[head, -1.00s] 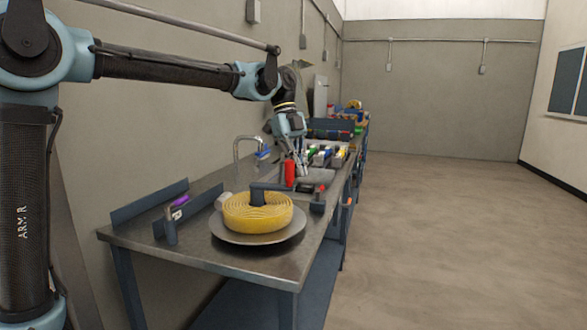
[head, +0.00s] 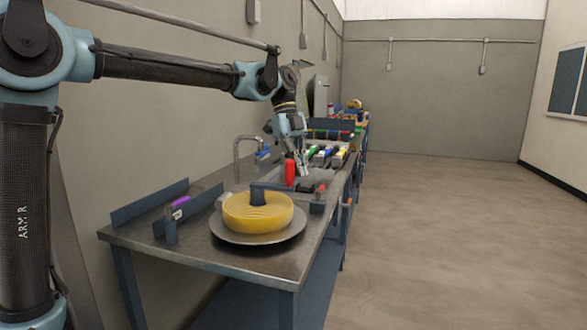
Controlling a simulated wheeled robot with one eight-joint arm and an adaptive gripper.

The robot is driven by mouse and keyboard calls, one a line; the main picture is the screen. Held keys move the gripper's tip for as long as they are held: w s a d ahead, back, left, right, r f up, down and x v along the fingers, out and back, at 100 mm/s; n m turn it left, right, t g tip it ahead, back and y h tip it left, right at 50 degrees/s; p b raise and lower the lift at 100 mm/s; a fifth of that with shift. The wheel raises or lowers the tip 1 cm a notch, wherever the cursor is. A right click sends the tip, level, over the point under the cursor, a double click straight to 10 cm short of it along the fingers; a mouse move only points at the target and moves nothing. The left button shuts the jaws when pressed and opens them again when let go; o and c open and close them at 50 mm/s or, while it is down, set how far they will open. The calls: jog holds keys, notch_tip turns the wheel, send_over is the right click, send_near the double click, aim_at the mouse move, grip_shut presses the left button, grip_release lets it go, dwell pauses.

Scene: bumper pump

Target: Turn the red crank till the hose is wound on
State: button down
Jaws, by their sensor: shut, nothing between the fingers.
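The yellow hose (head: 257,213) lies as a round coil on a grey metal disc (head: 226,233) at the near end of the workbench. A dark bar (head: 290,190) reaches from the coil's hub to a post at the right, with a small red knob (head: 322,188) there. An upright red handle (head: 289,172) stands behind the bar. I cannot tell how the handle joins the reel. My gripper (head: 303,172) points down just right of the red handle, shut and empty. Whether its fingers touch the handle is too small to tell.
A sink tap (head: 238,158) stands behind the coil. A dark rail holding a purple item (head: 181,202) is at the left. Several coloured tools (head: 325,153) lie farther along the bench (head: 190,258). The floor to the right is clear.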

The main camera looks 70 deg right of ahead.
jog(key=w+d+r+n+t, duration=0.1)
jog(key=d+r+n+t, duration=0.55)
jog(key=n, duration=1.75)
jog(key=a+f+g, duration=0.2)
jog(key=a+f, duration=0.2)
jog(key=f, duration=0.2)
jog(key=shift+w+a+f+g+y, duration=0.2)
jog(key=shift+a+f+g+y, duration=0.1)
jog(key=shift+a+f+g, duration=0.05)
dwell(0.7)
